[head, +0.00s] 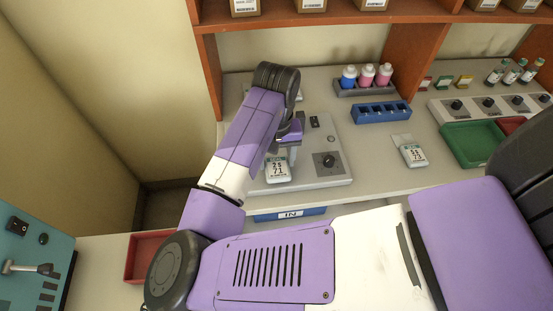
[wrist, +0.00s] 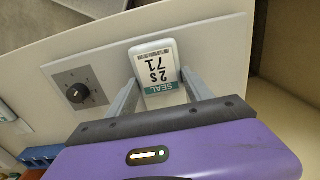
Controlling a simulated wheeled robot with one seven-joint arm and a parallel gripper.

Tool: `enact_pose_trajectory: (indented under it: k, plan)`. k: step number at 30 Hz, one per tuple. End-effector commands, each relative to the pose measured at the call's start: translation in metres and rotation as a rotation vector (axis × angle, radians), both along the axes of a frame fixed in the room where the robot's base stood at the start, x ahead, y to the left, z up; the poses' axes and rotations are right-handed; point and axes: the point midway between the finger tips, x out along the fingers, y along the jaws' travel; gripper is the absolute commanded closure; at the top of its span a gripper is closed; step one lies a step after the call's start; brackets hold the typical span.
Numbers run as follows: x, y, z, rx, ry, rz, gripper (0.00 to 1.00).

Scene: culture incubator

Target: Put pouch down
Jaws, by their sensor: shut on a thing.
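A small white pouch (head: 277,170) with a green band and a printed label is in my gripper (head: 281,152), over the front left of the grey device (head: 318,178). Whether the pouch touches the device's plate beneath is hard to tell. A similar pouch (head: 413,153) lies on the bench to the right.
The device has a black knob (head: 328,160). A blue rack (head: 381,112) and a holder with capped bottles (head: 366,79) stand behind. A green tray (head: 472,145) is at right. A blue "IN" bin (head: 290,215) is below the bench edge. Bare bench lies right of the device.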

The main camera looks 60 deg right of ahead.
Motion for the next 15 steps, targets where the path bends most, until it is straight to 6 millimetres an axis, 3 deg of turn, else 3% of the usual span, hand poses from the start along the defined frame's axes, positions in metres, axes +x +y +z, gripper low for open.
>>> enact_pose_trajectory:
  k: [12,13,15]
  plan:
    - [0.0001,0.0,-0.0095,0.0,-0.001,0.001,0.81]
    - [0.0002,0.0,-0.0089,0.0,-0.001,0.0,0.37]
    - [0.0003,0.0001,-0.0085,0.0,-0.001,0.0,0.23]
